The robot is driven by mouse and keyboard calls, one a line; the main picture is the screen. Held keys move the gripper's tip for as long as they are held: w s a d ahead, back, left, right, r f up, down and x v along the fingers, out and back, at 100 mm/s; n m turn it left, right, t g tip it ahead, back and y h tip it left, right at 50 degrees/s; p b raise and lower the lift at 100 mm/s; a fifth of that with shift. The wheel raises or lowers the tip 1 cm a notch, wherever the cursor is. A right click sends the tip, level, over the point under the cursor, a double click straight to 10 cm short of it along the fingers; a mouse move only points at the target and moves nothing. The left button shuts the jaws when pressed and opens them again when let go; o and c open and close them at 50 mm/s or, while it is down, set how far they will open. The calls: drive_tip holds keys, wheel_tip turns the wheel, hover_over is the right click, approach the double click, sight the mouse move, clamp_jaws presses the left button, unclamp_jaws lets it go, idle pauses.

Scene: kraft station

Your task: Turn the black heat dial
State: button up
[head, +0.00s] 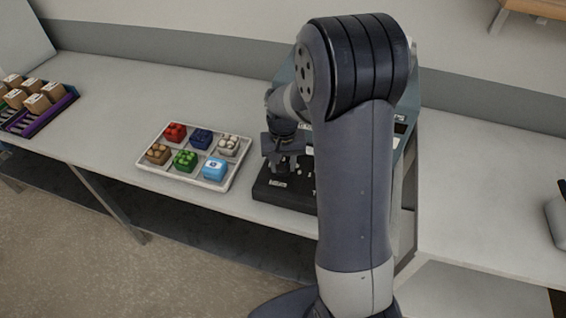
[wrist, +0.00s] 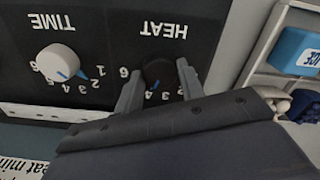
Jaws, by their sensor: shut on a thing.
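The black heat dial (wrist: 158,74) sits on a black panel under the upside-down word HEAT in the wrist view, with numbers around it and a blue mark on it. My gripper (wrist: 160,84) has one finger on each side of the dial and is shut on it. Part of the dial's number ring is hidden by the fingers. In the head view my gripper (head: 281,168) is at the black panel (head: 285,190) of the machine; my arm hides the dial and much of the machine there.
A white time dial (wrist: 58,62) is beside the heat dial. A white tray (head: 212,184) of colored blocks stands left of the machine on the bench. A purple-edged rack (head: 40,116) with brown boxes is at far left. The bench between them is clear.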

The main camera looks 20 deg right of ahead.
sight(283, 167)
drive_tip(key=shift+m, duration=0.3)
drive_tip(key=shift+m+b, duration=0.75)
drive_tip(key=shift+m, duration=1.85)
drive_tip(key=o, duration=1)
wheel_tip(283, 167, up, 11)
drive_tip(key=shift+f+b, duration=0.1)
drive_tip(key=shift+b, duration=0.35)
